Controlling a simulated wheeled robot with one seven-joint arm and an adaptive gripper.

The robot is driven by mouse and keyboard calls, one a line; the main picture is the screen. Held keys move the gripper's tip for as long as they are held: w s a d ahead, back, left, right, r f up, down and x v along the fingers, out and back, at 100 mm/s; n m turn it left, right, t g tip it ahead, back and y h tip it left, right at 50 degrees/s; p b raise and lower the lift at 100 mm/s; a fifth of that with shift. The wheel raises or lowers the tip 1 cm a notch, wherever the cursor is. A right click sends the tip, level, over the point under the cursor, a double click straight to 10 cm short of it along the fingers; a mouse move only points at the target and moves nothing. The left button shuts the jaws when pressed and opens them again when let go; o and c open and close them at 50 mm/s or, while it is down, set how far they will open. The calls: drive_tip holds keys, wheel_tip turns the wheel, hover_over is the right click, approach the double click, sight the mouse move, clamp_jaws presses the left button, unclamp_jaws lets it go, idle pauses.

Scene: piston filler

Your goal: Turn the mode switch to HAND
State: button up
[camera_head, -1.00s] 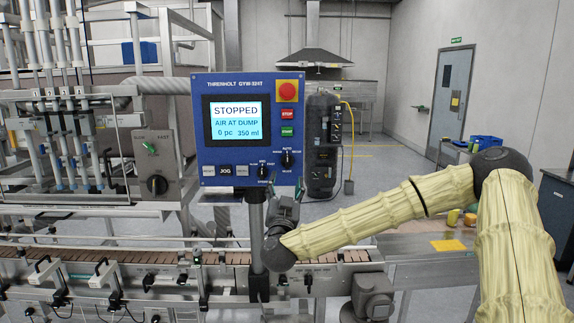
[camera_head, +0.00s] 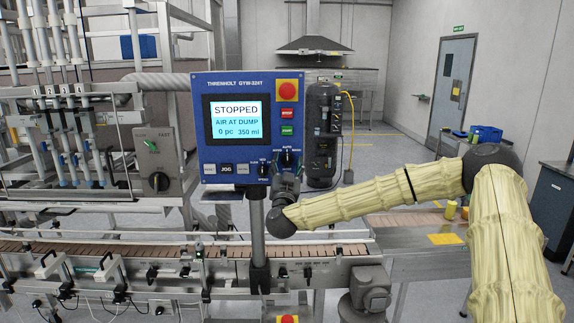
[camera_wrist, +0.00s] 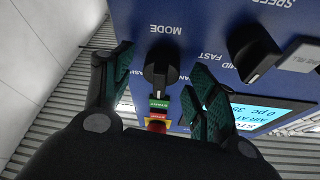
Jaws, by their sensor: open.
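The mode switch is a black knob (camera_head: 287,157) at the lower right of the blue control panel (camera_head: 238,88). In the wrist view, where the panel appears upside down, the knob (camera_wrist: 160,68) sits beside the word MODE. Its handle seems to lie along the panel's vertical; the position labels are mostly hidden or too small to read. My gripper (camera_head: 287,181) is at the panel's lower right. In the wrist view my gripper (camera_wrist: 161,66) is open, with one green-padded finger on each side of the knob. Contact with the knob cannot be told.
The black speed knob (camera_wrist: 252,50) is close to one finger. The red emergency button (camera_head: 288,90) and green start button (camera_head: 287,130) are above the mode switch. The panel's post (camera_head: 257,225) stands left of my wrist, and a conveyor (camera_head: 130,246) runs below.

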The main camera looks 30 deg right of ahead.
drive_tip(key=c, duration=1)
drive_tip(key=shift+c, duration=0.2)
drive_tip(key=shift+r+n, duration=0.1)
drive_tip(key=shift+n, duration=0.3)
drive_tip(key=n+t+y, duration=0.1)
drive_tip(key=n, duration=0.2)
drive_tip(key=n+t+y+p, duration=0.1)
drive_tip(key=n+y, duration=0.1)
drive_tip(key=n, duration=0.1)
drive_tip(key=shift+d+r, duration=0.1)
drive_tip(key=shift+s+d+n+t+y, duration=0.15)
drive_tip(key=shift+n+y, duration=0.55)
drive_tip(key=shift+n, duration=0.75)
drive_tip(key=shift+w+a+n+t+y, duration=0.1)
drive_tip(key=shift+n+t+y, duration=0.15)
drive_tip(key=shift+n+y, duration=0.85)
drive_tip(key=shift+o, duration=0.2)
drive_tip(key=shift+s+d+n, duration=0.1)
drive_tip(key=shift+n, duration=0.65)
drive_tip(key=shift+c, duration=0.2)
drive_tip(key=o, duration=1)
drive_tip(key=shift+o, duration=0.2)
